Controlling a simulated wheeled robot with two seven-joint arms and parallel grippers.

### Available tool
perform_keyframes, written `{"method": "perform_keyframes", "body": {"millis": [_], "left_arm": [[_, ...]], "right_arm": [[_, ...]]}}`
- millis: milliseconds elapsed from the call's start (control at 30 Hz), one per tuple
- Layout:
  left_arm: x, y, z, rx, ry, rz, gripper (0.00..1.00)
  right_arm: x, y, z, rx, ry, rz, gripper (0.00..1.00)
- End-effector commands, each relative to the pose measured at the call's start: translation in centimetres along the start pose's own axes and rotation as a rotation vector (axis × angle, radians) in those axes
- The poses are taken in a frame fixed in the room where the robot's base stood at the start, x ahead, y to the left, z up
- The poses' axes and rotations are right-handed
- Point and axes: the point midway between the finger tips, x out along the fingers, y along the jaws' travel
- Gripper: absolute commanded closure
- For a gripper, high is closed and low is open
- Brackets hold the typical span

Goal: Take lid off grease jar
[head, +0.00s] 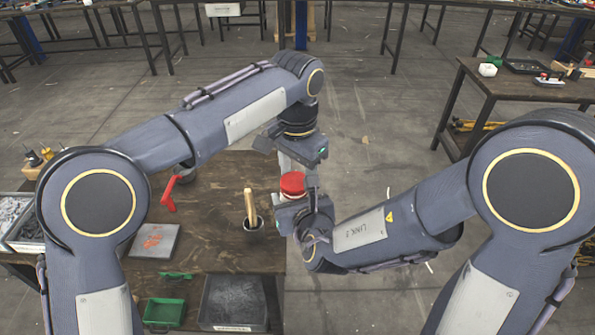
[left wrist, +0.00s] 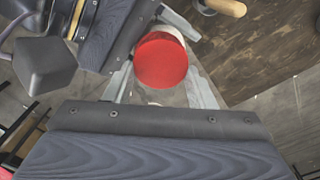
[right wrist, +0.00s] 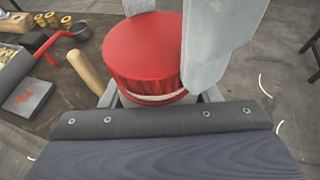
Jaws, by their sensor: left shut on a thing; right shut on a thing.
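The grease jar's red lid (head: 292,183) is between my two grippers, at the right edge of the dark wooden table. It also shows in the left wrist view (left wrist: 160,60) and the right wrist view (right wrist: 143,50). My left gripper (head: 288,172) comes down from above and is shut on the lid, with a finger on either side. The pale jar (left wrist: 172,33) is mostly hidden under the lid. My right gripper (head: 296,204) is shut on the jar from below the lid. A white band shows at the lid's lower edge; I cannot tell whether the lid is loose.
A wooden-handled tool (head: 250,205) stands in a small cup left of the jar. A red lever (head: 168,195), a grey plate with red marks (head: 154,241), a green bin (head: 165,313) and a grey tray (head: 232,303) are further left and nearer. Open floor lies right.

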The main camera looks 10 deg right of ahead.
Motion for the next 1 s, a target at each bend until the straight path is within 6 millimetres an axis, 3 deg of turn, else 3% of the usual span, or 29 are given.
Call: {"method": "perform_keyframes", "body": {"millis": [500, 867, 1000], "left_arm": [[-2.0, -0.2, 0.0, -0.003, 0.006, -0.005, 0.77], [-2.2, 0.0, 0.0, 0.0, 0.002, -0.001, 0.77], [-3.2, 0.0, -0.1, 0.001, 0.005, -0.002, 0.77]], "right_arm": [[0.0, -0.1, -0.3, 0.0, 0.008, -0.002, 1.0], [0.0, -0.1, -0.1, 0.001, 0.003, -0.002, 1.0], [0.0, -0.1, -0.1, 0.001, 0.003, -0.002, 1.0]]}}
